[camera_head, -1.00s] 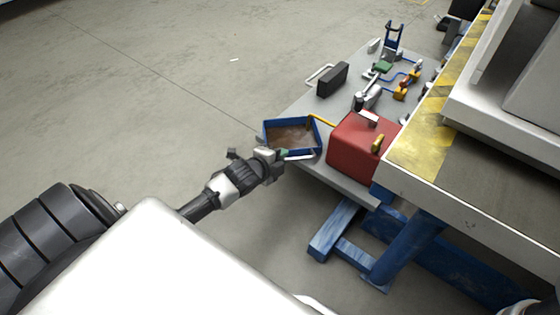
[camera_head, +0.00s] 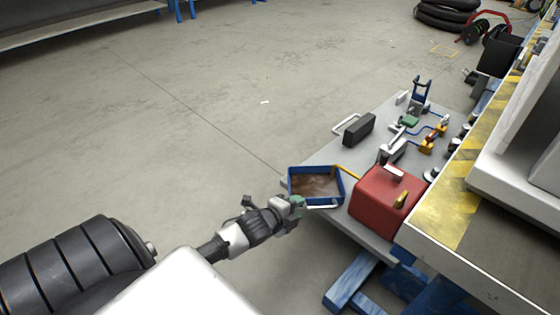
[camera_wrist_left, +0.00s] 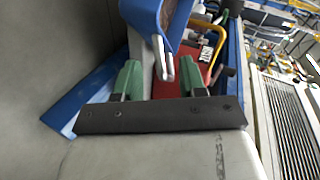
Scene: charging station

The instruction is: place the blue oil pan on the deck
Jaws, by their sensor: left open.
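The blue oil pan (camera_head: 317,198), an open tray with a brownish inside, is at the left edge of the grey deck (camera_head: 362,162), beside a red canister (camera_head: 388,193). My left gripper (camera_head: 297,207) is at the pan's near left corner. In the left wrist view its green fingers (camera_wrist_left: 159,80) are open and apart. A pale metal handle on the pan (camera_wrist_left: 146,16) shows between them in the picture; I cannot tell whether they touch it. Part of the pan's near side is hidden by the gripper. My right gripper is not in view.
A black case (camera_head: 358,130) and several small parts stand farther back on the deck. A yellow-striped bench (camera_head: 470,192) and a white housing (camera_head: 535,170) close off the right. Blue legs (camera_head: 352,281) stand below. The floor (camera_head: 190,110) to the left is clear.

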